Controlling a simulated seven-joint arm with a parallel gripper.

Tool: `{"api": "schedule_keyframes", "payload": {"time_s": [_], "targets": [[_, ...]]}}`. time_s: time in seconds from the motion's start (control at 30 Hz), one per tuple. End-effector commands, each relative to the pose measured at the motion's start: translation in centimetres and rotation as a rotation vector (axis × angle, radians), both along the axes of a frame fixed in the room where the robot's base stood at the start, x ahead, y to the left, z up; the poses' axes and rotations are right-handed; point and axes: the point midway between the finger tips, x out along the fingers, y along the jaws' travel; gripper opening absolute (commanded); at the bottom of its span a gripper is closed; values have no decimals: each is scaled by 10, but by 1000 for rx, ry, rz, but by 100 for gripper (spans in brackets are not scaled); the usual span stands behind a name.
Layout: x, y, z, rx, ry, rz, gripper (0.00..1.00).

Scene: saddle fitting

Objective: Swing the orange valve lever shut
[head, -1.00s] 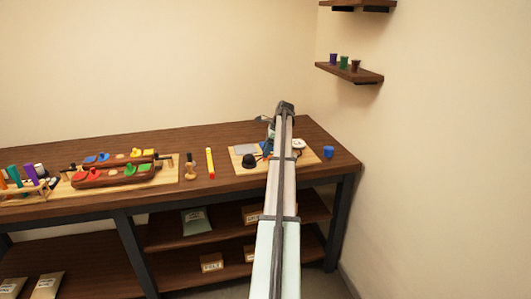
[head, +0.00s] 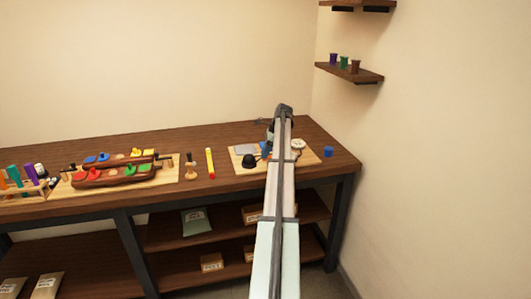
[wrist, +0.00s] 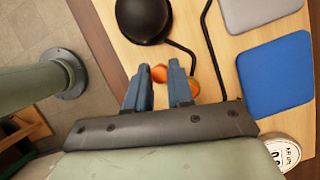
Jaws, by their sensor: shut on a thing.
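The orange valve lever (wrist: 159,74) shows in the wrist view as a small orange piece between my fingertips; most of it is hidden. My gripper (wrist: 158,80) has its two blue-grey fingers closed about it, one on each side. A second rounded orange part (wrist: 193,87) shows just right of the right finger; I cannot tell whether it belongs to the same lever. In the head view my arm covers most of this spot, and the gripper is not clearly seen.
A black dome (wrist: 143,18) stands close beyond the fingers, with thin black bent rods beside it. A grey pad (wrist: 262,12) and a blue pad (wrist: 275,75) lie to the right on the wooden board (head: 238,165). A white round tag (wrist: 286,150) is at lower right.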

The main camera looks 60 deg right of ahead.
Motion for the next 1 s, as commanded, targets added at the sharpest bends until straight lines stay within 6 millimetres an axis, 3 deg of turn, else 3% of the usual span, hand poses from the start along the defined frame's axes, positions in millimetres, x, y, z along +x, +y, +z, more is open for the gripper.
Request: {"api": "schedule_keyframes", "payload": {"time_s": [0.47,1.0], "targets": [[-4,-1,0,1,0,87,0],[-21,-5,0,0,0,514,0]]}}
